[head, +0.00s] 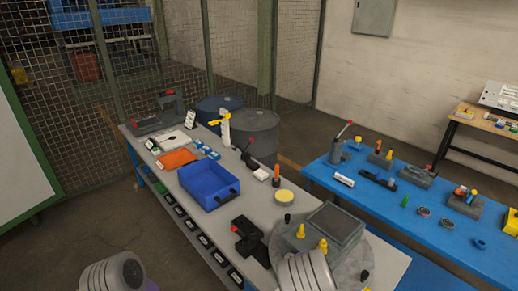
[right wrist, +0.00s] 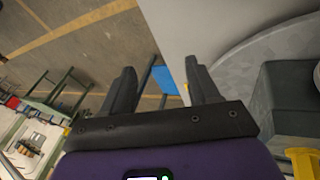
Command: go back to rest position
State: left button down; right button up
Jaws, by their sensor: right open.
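My right gripper (right wrist: 162,78) shows in the right wrist view with its two dark fingers spread apart and nothing between them. Beyond the fingers are the bare floor and a small strip of blue. In the head view, a pale link of my right arm shows at the bottom, in front of the round grey plate (head: 275,245), and hides part of it. A pale link of my left arm shows at the bottom left, over the floor beside the bench. My left gripper is out of view.
The grey bench (head: 385,262) holds a blue bin (head: 207,185), an orange tray (head: 178,158), a black clamp-like device (head: 249,238) and yellow pegs (head: 300,231) on the plate. A blue table (head: 320,172) with several tools stands at the right. Two drums (head: 254,135) stand behind.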

jog(key=s+a+f+n+y, duration=0.55)
jog(key=s+f, duration=0.35)
jog(key=s, duration=0.2)
jog(key=s+a+r+n+t+y, duration=0.25)
jog(key=s+a, duration=0.25)
jog(key=a, duration=0.4)
notch_tip(320, 180, down, 18)
jog(key=b, duration=1.8)
jog(key=shift+d+n+y+b, duration=0.25)
jog(key=shift+n+y+b, duration=0.15)
